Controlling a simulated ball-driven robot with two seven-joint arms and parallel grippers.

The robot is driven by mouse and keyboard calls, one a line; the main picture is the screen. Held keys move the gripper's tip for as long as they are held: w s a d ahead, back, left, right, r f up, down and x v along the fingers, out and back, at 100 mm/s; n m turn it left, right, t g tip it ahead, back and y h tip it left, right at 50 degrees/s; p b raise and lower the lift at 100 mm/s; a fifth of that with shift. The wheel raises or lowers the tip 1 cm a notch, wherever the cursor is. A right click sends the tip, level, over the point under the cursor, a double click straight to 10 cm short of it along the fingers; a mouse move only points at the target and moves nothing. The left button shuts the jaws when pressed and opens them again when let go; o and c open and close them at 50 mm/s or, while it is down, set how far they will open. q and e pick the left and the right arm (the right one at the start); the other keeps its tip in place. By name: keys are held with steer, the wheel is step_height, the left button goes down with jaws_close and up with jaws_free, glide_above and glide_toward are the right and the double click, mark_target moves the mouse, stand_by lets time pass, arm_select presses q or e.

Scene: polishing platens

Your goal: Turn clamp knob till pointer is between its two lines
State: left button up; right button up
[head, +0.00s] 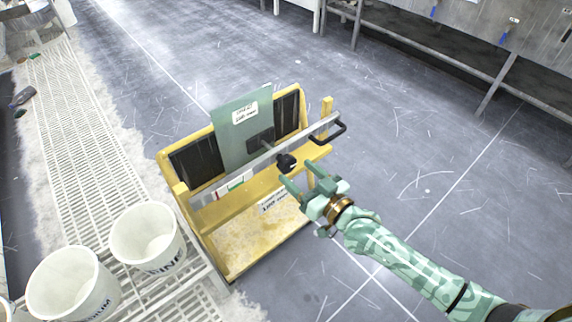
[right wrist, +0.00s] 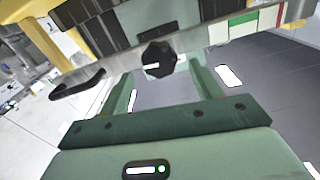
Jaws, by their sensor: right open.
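The black clamp knob (head: 286,162) sits on the grey metal bar (head: 262,162) across the yellow stand. In the right wrist view the knob (right wrist: 158,60) is lobed and carries a short white mark. A strip with white, green and red parts (head: 235,183) lies on the bar left of the knob; it also shows in the right wrist view (right wrist: 243,20). I cannot make out a pointer or its two lines. My right gripper (head: 297,174) is open, its fingertips just short of the knob, one to each side in the right wrist view (right wrist: 161,78). My left gripper is out of view.
The yellow stand (head: 222,222) holds a green plate (head: 236,140) with a label. A black handle (head: 330,131) sticks out at the bar's right end. White buckets (head: 147,238) stand on the grating at left. The floor at right is clear.

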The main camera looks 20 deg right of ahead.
mark_target(290, 165)
steer(key=b+x, duration=0.1)
steer(key=x, duration=0.3)
steer(key=shift+w+f, duration=0.1)
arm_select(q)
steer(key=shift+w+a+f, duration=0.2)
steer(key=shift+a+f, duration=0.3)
arm_select(e)
steer(key=shift+w+a, duration=0.15)
steer(key=shift+w, duration=0.2)
steer(key=c, duration=1)
steer(key=shift+o, duration=0.2)
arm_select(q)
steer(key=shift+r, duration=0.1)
